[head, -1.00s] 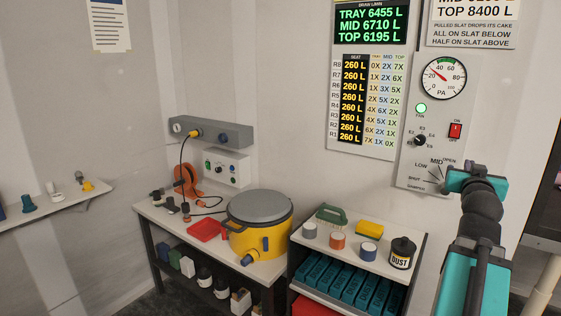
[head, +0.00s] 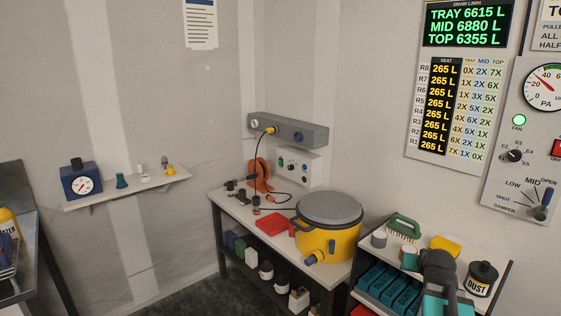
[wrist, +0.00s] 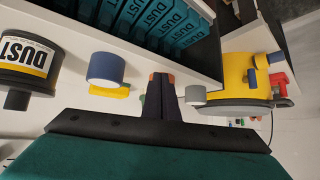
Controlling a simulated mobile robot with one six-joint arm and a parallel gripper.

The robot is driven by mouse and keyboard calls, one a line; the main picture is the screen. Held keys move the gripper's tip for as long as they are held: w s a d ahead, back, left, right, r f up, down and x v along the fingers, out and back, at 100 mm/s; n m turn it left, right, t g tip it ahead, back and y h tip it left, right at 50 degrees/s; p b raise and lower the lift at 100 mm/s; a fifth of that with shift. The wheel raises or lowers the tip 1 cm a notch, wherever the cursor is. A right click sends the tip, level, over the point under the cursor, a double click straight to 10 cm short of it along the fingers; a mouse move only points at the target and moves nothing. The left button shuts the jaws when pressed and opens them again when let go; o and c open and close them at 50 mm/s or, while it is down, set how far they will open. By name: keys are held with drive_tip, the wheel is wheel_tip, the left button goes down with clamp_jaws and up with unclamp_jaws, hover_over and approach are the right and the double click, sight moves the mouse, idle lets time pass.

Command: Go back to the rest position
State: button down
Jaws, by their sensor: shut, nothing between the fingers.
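My gripper (wrist: 162,84) shows in the wrist view as dark fingers close together, shut and empty. In the head view my arm reaches in at the lower right, over the small white-topped shelf unit (head: 484,245), and covers part of its top. The fingertips are not clear in that view. In the wrist view a blue jar (wrist: 107,68) stands left of the fingers and a grey jar (wrist: 195,95) to their right, both apart from them. A black dust canister (wrist: 25,70) is at the far left.
A yellow drum (head: 325,245) with a grey lid stands on the bench (head: 232,206), beside a red tray (head: 276,225). A green brush (head: 404,227) and yellow sponge (head: 446,246) lie on the shelf unit. A wall shelf (head: 130,192) and dark gauge box (head: 82,180) are left.

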drive_tip(key=s+a+f+n+g+y, duration=0.3)
drive_tip(key=a+f+g, duration=0.1)
drive_tip(key=a+f, duration=1.45)
drive_tip(key=s+a+f+n+g, duration=0.1)
drive_tip(key=s+a+f+g, duration=0.2)
drive_tip(key=s+a+f, duration=0.3)
drive_tip(key=s+a+f+n+g, duration=0.1)
drive_tip(key=s+a+f+g, duration=0.1)
drive_tip(key=s+a+f, duration=0.45)
drive_tip(key=s+f+g, duration=0.2)
drive_tip(key=s+f, duration=0.6)
drive_tip(key=s, duration=0.3)
drive_tip(key=s+a+f+g, duration=0.1)
drive_tip(key=s+f+g, duration=0.2)
drive_tip(key=s+f, duration=0.5)
drive_tip(key=s, duration=0.4)
drive_tip(key=shift+g, duration=0.3)
drive_tip(key=shift+f, duration=0.1)
